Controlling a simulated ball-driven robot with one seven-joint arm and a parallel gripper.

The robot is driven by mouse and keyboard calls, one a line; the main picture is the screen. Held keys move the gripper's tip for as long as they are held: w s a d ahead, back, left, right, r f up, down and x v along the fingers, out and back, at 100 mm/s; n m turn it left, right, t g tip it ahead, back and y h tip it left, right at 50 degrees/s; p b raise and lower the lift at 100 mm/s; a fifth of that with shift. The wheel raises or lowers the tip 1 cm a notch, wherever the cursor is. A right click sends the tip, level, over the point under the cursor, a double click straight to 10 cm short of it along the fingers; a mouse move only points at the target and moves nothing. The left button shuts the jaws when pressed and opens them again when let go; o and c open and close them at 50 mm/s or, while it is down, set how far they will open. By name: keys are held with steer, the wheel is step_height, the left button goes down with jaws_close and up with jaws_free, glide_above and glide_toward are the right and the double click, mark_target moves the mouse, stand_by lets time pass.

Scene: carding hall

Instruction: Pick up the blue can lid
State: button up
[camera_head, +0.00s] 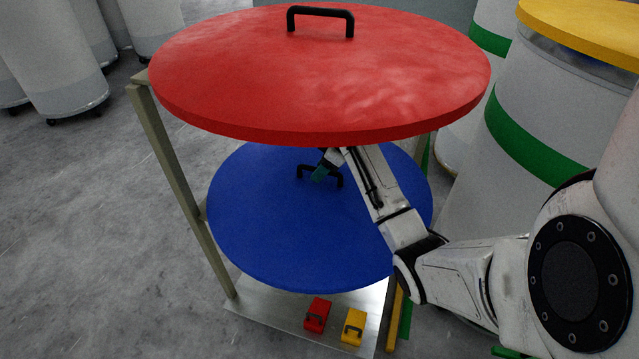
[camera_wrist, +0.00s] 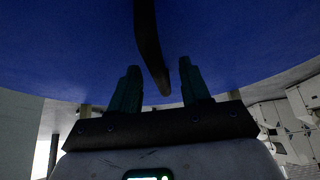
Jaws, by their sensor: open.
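The blue can lid (camera_head: 285,235) is a wide round disc lying below a red lid on a metal stand. Its black handle (camera_head: 335,180) stands up near the back of its visible part, partly covered by my gripper. My gripper (camera_head: 320,173) reaches in beneath the red lid, its teal fingers at the handle. In the wrist view the blue lid (camera_wrist: 70,45) fills the upper part. The black handle bar (camera_wrist: 150,45) runs between the two open fingers (camera_wrist: 159,65), with gaps visible on both sides.
The red lid (camera_head: 320,85), with its own black handle, overhangs my gripper closely. A stand post (camera_head: 180,190) rises at left. Small red (camera_head: 317,314) and yellow (camera_head: 354,326) blocks sit on the bottom shelf (camera_head: 270,307). A yellow-lidded can (camera_head: 510,105) stands at right.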

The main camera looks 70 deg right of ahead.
steer(key=shift+f, duration=0.25)
stand_by(0.4)
jaws_close()
stand_by(0.4)
steer(key=shift+r, duration=0.1)
stand_by(0.9)
